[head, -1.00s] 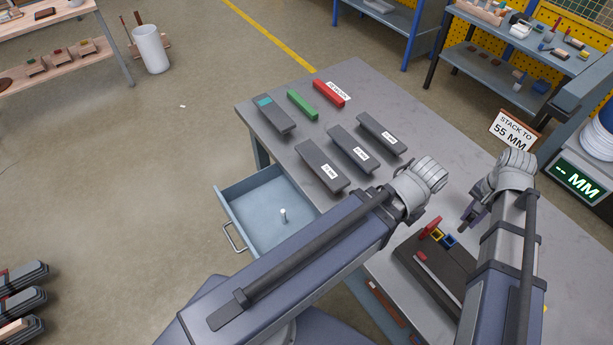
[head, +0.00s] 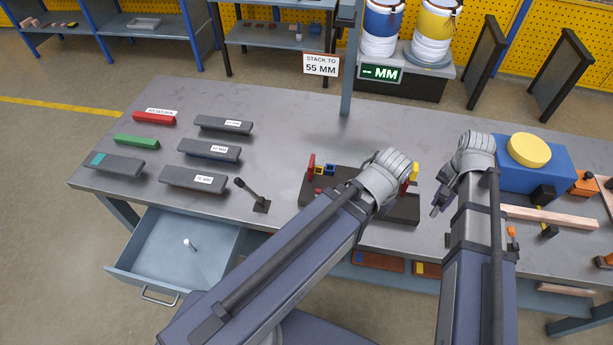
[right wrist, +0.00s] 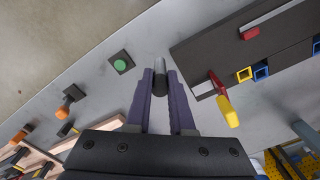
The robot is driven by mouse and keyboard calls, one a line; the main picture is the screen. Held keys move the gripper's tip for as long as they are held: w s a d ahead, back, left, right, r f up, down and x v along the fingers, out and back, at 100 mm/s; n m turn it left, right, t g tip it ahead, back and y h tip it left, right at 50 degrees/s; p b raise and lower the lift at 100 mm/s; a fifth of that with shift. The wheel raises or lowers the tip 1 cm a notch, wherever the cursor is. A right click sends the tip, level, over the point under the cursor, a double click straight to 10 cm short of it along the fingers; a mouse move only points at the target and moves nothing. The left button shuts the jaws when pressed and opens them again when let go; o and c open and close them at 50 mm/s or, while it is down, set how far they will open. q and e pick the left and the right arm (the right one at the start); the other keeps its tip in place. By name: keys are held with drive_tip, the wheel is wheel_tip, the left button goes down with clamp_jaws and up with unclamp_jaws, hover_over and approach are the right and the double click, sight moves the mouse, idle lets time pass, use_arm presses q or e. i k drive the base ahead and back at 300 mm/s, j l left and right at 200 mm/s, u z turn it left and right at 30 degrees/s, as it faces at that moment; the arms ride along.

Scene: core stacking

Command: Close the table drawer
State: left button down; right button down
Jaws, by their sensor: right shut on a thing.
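The table drawer (head: 150,250) stands pulled out from the table's front at the lower left of the head view. Its metal handle (head: 158,297) is on its front, and a small white-topped peg (head: 188,243) stands inside. My left arm covers the area right of the drawer, and its fingers are hidden behind the wrist, above the table. My right gripper (head: 438,203) is over the table at the right, far from the drawer. In the right wrist view its fingers (right wrist: 160,85) are shut on a dark cylindrical thing (right wrist: 160,68).
Several labelled dark bars (head: 208,150), a green bar (head: 136,142) and a red bar (head: 154,118) lie on the grey table (head: 280,115). A black lever stand (head: 260,205) is near the front edge. A dark fixture (head: 345,200) and a blue box (head: 540,175) are farther right.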

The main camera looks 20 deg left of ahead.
sight(190, 217)
drive_tip(key=k+z, duration=0.1)
drive_tip(key=z, duration=0.3)
drive_tip(key=k+z, duration=0.1)
drive_tip(key=z, duration=0.3)
drive_tip(key=k+j, duration=0.1)
drive_tip(key=u, duration=0.5)
drive_tip(key=k+j+u, duration=0.1)
drive_tip(key=u, duration=0.4)
drive_tip(key=j+u, duration=0.15)
drive_tip(key=u, duration=0.35)
drive_tip(key=j+u, duration=0.1)
drive_tip(key=u, duration=0.4)
drive_tip(key=j+u, duration=0.1)
drive_tip(key=u, duration=0.4)
drive_tip(key=j+u, duration=0.1)
drive_tip(key=u, duration=0.35)
